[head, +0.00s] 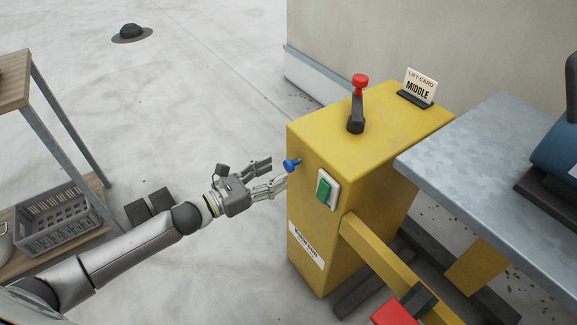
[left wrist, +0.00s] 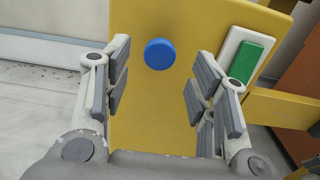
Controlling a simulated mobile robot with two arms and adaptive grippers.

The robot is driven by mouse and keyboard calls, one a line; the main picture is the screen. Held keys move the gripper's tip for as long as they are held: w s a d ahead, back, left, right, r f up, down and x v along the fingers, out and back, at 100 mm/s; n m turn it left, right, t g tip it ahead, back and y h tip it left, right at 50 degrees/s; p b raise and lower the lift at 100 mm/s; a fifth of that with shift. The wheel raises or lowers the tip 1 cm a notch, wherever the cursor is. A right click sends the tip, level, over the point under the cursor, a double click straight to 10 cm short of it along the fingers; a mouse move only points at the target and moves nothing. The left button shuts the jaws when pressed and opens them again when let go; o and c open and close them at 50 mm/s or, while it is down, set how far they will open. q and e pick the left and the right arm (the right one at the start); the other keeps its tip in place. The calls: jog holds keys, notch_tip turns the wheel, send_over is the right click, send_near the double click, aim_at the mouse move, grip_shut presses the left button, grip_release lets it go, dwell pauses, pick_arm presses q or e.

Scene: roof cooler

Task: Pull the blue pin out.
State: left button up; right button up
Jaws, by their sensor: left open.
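The blue pin (head: 291,165) sticks out of the side face of the yellow cabinet (head: 310,235), near its upper left edge. In the left wrist view the pin's round blue head (left wrist: 159,54) lies ahead, between the lines of the two fingers. My left gripper (head: 272,175) is open and close to the pin. In the left wrist view its fingers (left wrist: 158,85) are spread wide on either side, with nothing between the pads but the yellow face behind. I cannot tell whether a finger touches the pin. My right gripper is not in view.
A green switch (head: 324,190) in a white frame sits right of the pin. A lever with a red knob (head: 360,85) and a card reading MIDDLE (head: 420,87) stand on the cabinet top. A grey metal platform (head: 490,150) is at right. A shelf with a grey crate (head: 55,218) is at left.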

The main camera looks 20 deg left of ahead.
aim_at(286, 167)
pick_arm(q)
jog(key=shift+x, duration=2.75)
